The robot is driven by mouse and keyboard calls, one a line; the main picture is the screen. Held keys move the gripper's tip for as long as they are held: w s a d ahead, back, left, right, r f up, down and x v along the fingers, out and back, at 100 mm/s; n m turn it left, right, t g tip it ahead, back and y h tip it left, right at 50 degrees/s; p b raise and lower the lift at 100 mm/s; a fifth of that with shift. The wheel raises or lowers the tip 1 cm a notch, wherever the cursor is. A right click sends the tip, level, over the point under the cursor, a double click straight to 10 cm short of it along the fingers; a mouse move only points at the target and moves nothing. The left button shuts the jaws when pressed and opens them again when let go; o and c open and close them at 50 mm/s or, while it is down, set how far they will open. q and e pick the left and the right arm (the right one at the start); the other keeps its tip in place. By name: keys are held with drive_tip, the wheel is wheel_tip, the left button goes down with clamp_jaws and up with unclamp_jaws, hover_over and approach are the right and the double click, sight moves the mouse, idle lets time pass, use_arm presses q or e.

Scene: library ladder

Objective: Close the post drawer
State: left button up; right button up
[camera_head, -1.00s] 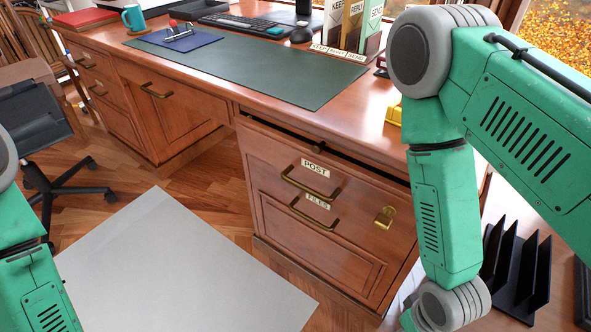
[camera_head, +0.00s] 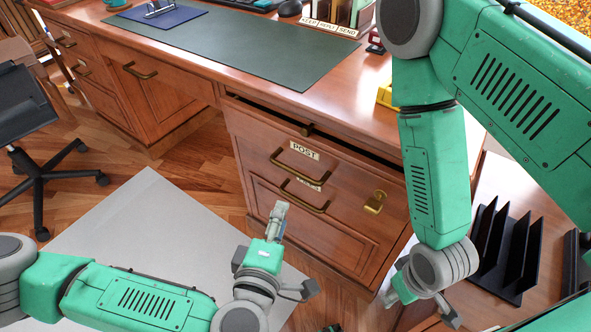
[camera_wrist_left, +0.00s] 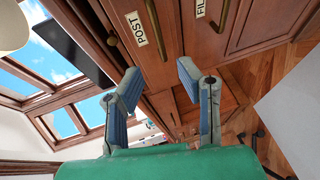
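The post drawer (camera_head: 335,168) is the upper drawer of the desk's right pedestal, with a POST label and a brass pull. A dark gap shows along its top edge under the desktop, so it appears to stand out a little. My left gripper (camera_head: 278,217) is in front of the lower drawer front, below the pulls. In the left wrist view its two fingers (camera_wrist_left: 162,75) are spread with nothing between them, and the POST label (camera_wrist_left: 137,29) is above them.
The files drawer (camera_head: 300,225) is just below, its label partly hidden by a pull. A brass latch (camera_head: 374,202) sits on the front's right side. A black file rack (camera_head: 505,250) stands at the right. A grey mat (camera_head: 130,235) and office chair (camera_head: 40,150) are at the left.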

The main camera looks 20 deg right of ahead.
sight(294, 172)
use_arm(q)
drive_tip(key=b+x, duration=0.5)
drive_tip(key=x, duration=0.8)
drive_tip(key=shift+w+d+r, duration=0.1)
drive_tip(key=shift+w, duration=0.4)
clamp_jaws()
